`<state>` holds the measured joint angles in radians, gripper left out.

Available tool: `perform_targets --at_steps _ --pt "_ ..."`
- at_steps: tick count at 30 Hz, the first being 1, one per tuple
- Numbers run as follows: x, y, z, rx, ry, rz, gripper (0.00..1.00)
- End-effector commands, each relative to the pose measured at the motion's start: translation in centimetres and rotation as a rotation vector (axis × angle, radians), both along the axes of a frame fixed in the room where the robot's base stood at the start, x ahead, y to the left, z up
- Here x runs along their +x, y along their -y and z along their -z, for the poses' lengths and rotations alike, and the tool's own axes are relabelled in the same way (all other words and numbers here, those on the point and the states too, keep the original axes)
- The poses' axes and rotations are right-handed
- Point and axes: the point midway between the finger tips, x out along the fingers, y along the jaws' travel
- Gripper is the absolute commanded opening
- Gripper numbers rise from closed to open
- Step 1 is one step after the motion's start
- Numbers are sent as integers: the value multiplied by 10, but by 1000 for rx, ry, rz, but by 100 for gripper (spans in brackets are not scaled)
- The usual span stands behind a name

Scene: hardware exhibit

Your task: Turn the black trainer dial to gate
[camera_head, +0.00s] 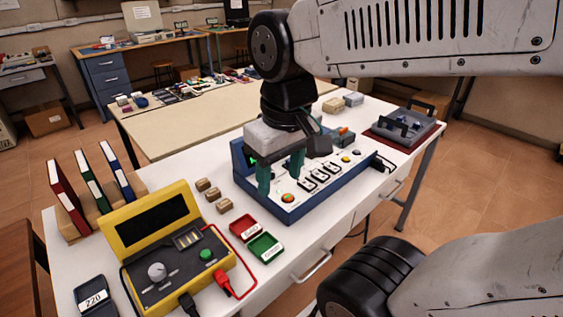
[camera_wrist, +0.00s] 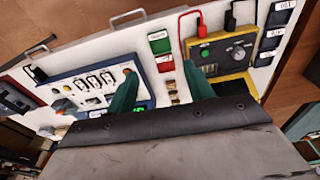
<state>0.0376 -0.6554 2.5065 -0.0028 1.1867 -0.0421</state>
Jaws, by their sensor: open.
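The blue trainer (camera_head: 325,193) stands on the white table, with a white sloping panel of switches and small coloured knobs. It also shows at the left in the wrist view (camera_wrist: 70,89). My gripper (camera_head: 280,184) is over the trainer's left end, its two green fingers apart and empty. In the wrist view my gripper (camera_wrist: 159,70) spans the gap between the trainer and the yellow box. I cannot pick out the black dial for certain; my gripper and its fingers cover part of the panel. The gate mark is too small to read.
A yellow box (camera_head: 118,235) with a pale knob and red and black leads stands front left. Red (camera_head: 244,228) and green (camera_head: 264,247) trays and wooden blocks (camera_head: 207,184) lie between it and the trainer. A dark red tray (camera_head: 385,143) is at the right.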

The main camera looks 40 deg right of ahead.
Motion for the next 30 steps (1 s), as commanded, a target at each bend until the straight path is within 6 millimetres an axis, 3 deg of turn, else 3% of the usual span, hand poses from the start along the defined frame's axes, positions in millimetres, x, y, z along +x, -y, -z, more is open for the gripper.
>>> perform_targets --at_steps 8,15,21,30 --pt "108 47 20 -4 -52 -5 52" --pt "192 108 73 0 -85 -16 52" --pt "230 148 117 4 -100 -24 52" --pt "242 164 150 6 -106 -29 52"
